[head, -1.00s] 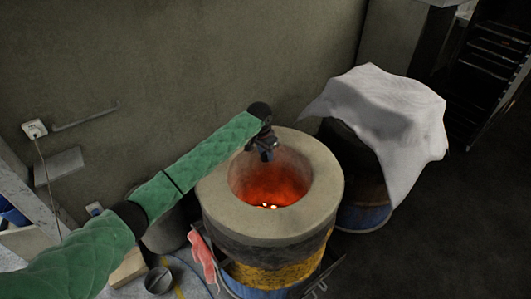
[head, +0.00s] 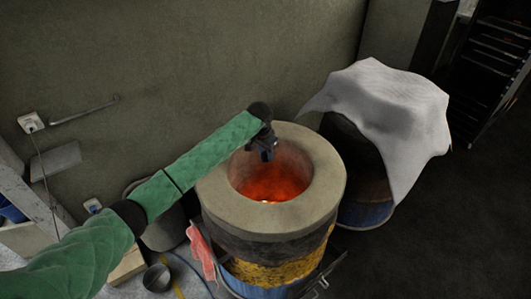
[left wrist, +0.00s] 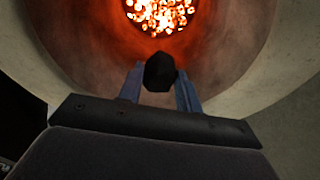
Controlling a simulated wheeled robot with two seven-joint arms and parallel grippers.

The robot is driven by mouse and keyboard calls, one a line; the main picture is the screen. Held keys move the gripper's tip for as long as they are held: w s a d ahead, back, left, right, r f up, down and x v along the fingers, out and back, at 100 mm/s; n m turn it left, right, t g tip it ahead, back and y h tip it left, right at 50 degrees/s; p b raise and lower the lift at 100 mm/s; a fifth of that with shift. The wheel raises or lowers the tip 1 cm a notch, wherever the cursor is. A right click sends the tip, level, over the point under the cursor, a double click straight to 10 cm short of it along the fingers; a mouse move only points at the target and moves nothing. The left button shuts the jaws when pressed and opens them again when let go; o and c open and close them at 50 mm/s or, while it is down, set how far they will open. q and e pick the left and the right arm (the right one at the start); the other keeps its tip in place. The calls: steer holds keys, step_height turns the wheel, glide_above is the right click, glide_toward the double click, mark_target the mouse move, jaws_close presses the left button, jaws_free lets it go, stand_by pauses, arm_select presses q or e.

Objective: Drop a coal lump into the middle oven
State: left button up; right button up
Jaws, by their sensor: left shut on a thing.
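The middle oven (head: 318,205) is a round barrel with a thick pale rim and a red glowing inside. My left gripper (head: 266,154) hangs over the back left part of its opening. In the left wrist view, the gripper (left wrist: 160,78) is shut on a dark coal lump (left wrist: 160,72), held between its two fingers. Below the lump, glowing embers (left wrist: 160,12) show at the bottom of the oven (left wrist: 225,60). In the head view the lump is too dark and small to make out. My right gripper is not in view.
A second barrel (head: 365,190) under a white cloth (head: 385,105) stands to the right of the oven. A pink cloth (head: 201,250) hangs at the oven's left side. A metal pot (head: 157,278) stands on the floor at the lower left. The wall is close behind the oven.

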mark_target(264, 153)
arm_select(q)
steer(key=o, duration=1.1)
steer(key=shift+c, duration=0.2)
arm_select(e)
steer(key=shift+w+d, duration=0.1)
arm_select(q)
steer(key=shift+r, duration=0.1)
steer(key=shift+r, duration=0.2)
steer(key=r, duration=0.1)
steer(key=r+b, duration=0.1)
steer(key=r, duration=0.1)
steer(key=r+b, duration=0.1)
steer(key=r, duration=0.1)
steer(key=shift+s+a+r, duration=0.25)
steer(key=shift+s+a, duration=0.05)
steer(key=shift+a, duration=0.05)
steer(key=shift+s+r+b, duration=0.1)
steer(key=shift+r+b, duration=0.3)
steer(key=shift+r, duration=0.4)
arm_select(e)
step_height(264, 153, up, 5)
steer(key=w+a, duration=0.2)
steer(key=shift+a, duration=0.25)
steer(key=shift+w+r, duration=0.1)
